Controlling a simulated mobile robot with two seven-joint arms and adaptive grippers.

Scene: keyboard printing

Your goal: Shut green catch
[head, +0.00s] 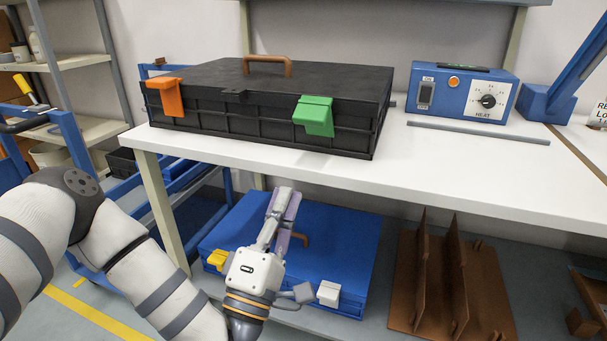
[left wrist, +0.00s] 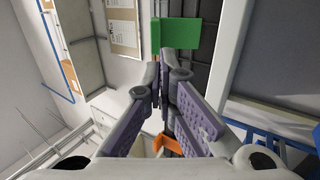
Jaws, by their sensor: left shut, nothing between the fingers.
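The black case (head: 240,78) lies with its lid down on the white table. The green catch (head: 314,115) is on the right of its front side, its flap slanting down and outward from the case. The left wrist view also shows the green catch (left wrist: 180,33) beyond my fingertips. The orange catch (head: 164,95) is on the front's left and also shows in the left wrist view (left wrist: 168,145). My left gripper (head: 285,194) is shut and empty, pointing up. In the head view it appears below the table edge and the green catch, apart from it. My right gripper is out of view.
The white table (head: 430,165) has free room right of the case. A blue heat control box (head: 461,93) stands behind it. On the lower level are a blue case (head: 345,235) with yellow and white catches and a brown rack (head: 480,280).

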